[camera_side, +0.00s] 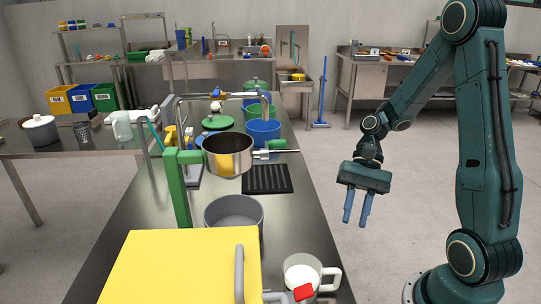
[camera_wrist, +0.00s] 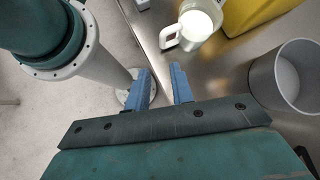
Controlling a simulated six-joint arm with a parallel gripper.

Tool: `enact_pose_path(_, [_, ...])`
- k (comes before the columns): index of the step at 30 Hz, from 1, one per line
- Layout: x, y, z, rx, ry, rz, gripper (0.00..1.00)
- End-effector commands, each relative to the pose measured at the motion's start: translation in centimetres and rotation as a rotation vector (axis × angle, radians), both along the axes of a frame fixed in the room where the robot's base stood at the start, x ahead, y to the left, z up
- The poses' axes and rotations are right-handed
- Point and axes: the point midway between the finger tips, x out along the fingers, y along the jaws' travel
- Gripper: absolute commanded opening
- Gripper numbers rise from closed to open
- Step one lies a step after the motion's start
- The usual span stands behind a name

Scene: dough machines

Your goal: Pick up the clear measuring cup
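The clear measuring cup (camera_side: 290,273) stands upright at the near right end of the metal table, with white contents and a pale handle on its right side. It also shows in the wrist view (camera_wrist: 198,27) near the top, with its handle toward the lower left. My gripper (camera_side: 355,215) hangs in the air with its fingers pointing down, to the right of the table edge in the side view. In the wrist view my gripper (camera_wrist: 160,70) has its two blue fingers apart with nothing between them. The cup is beyond the fingertips, not touched.
A large yellow box-like body (camera_side: 180,265) with a grey handle stands left of the cup, and a red piece (camera_side: 303,292) shows in front of it. A grey pot (camera_side: 234,228) stands behind. A steel bowl (camera_side: 228,165) and black mat (camera_side: 267,180) are farther back.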

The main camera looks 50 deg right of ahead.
Motion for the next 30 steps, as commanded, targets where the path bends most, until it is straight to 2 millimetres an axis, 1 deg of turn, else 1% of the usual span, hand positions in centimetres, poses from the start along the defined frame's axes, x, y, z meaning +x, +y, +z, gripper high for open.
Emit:
enact_pose_path(1, [-0.1, -0.3, -0.6, 0.037, 0.035, -0.033, 0.23])
enact_pose_path(6, [-0.4, -1.2, -2.0, 0.155, 0.139, -0.137, 0.23])
enact_pose_path(15, [-1.0, -2.2, -3.7, 0.318, 0.268, -0.264, 0.23])
enact_pose_path(25, [-1.1, -2.3, -3.9, 0.349, 0.291, -0.287, 0.23])
enact_pose_path(30, [-1.2, -1.6, -4.2, 0.351, 0.291, -0.286, 0.23])
